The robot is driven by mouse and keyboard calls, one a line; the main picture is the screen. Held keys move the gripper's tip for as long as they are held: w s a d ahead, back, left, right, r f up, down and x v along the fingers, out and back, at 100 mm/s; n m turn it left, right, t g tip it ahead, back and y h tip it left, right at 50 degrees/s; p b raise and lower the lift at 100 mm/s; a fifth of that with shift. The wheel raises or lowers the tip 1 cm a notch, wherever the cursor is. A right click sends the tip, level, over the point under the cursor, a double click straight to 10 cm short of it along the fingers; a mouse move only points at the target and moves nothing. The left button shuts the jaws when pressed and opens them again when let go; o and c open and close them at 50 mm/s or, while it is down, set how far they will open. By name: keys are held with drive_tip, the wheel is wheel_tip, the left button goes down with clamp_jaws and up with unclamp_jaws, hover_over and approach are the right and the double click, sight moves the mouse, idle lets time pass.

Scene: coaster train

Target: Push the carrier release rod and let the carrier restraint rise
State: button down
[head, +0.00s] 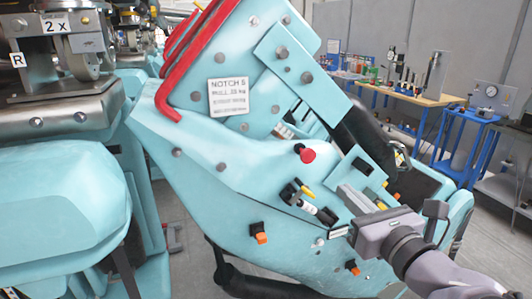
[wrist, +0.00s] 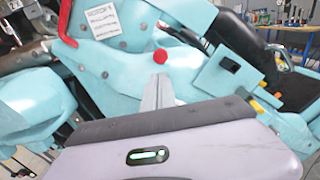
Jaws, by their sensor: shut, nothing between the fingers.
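A red round knob (head: 308,155) on a short dark stem stands out from the side of the teal carrier (head: 215,150). It may be the release rod, but no label names it. In the wrist view the red knob (wrist: 160,57) is just beyond the fingertips of my gripper (wrist: 160,80). My gripper (head: 343,190) is shut and empty, at the lower right of the knob in the head view, and apart from it. The carrier's upper part has red bars (head: 196,52) and a "NOTCH 5" label (head: 228,97). I cannot tell which part is the restraint.
A yellow-tipped fitting (head: 303,190) and orange knobs (head: 259,236) stick out of the carrier's side below the red knob. A teal seat part (head: 62,205) fills the left. Workbenches (head: 410,95) with tools stand at the back right. Grey floor shows between.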

drive_tip(key=p, duration=0.7)
approach(309, 157)
drive_tip(key=b+x, duration=0.1)
drive_tip(key=x, duration=0.5)
drive_tip(key=shift+w+a+f, duration=0.1)
drive_tip(key=shift+w+a, duration=0.05)
drive_tip(key=shift+w, duration=0.2)
